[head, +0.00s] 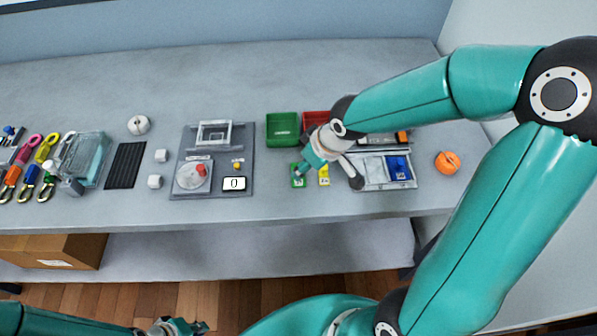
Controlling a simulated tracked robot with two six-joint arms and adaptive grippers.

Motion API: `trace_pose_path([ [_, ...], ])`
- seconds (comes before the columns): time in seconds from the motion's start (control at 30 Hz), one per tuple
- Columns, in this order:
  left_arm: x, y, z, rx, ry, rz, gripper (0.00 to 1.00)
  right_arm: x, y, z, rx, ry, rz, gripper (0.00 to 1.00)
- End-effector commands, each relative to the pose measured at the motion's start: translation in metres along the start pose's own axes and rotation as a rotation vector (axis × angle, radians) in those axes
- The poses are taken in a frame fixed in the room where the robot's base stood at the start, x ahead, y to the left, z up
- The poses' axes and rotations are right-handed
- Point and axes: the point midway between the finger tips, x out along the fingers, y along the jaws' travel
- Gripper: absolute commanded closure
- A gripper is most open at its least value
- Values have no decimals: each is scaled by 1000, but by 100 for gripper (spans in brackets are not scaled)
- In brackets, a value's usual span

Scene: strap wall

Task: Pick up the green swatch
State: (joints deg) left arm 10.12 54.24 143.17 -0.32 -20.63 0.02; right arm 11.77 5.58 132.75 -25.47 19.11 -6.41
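The green swatch (298,182) lies flat on the grey table, just left of a yellow swatch (324,179). My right gripper (328,176) hangs low over the table beside the green swatch. Its fingers look spread, one at the green swatch's upper edge and the other to the right of the yellow swatch. I see nothing held between them. Whether the near finger touches the green swatch is hard to tell. My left gripper (182,327) is at the bottom edge, away from the table, partly cut off; its fingers do not show clearly.
A green bin (282,128) and a red bin (315,120) stand behind the swatches. A grey tray (372,174) with a blue piece and an orange roll (447,162) lie to the right. A dark panel (212,188) is to the left. The front strip of table is clear.

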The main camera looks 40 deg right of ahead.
Motion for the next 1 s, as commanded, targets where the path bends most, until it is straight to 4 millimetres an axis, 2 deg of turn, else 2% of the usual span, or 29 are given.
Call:
trace_pose_path([
  [0.2, 4, -2, 0, 0, 0, 0, 92, 33, 1, -5, -1, -4, -2, 51],
  [0.3, 6, -2, 0, 0, 0, 0, 92, 41, 1, -5, 0, -3, -1, 51],
  [0.57, 6, -2, 0, 0, 0, 0, 92, 43, 1, -6, 1, -1, 0, 51],
  [0.67, 6, -2, 0, 0, 0, 0, 92, 43, 1, -6, 1, -1, 0, 64],
  [0.87, 6, -2, 0, 0, 0, 0, 92, 43, 1, -5, 1, -3, -1, 97],
  [0.9, 6, -2, 0, 0, 0, 0, 92, 43, 1, -5, 1, -4, -1, 100],
  [1.0, 6, -2, 0, 0, 0, 0, 92, 43, 1, -4, 1, -5, -1, 100],
])
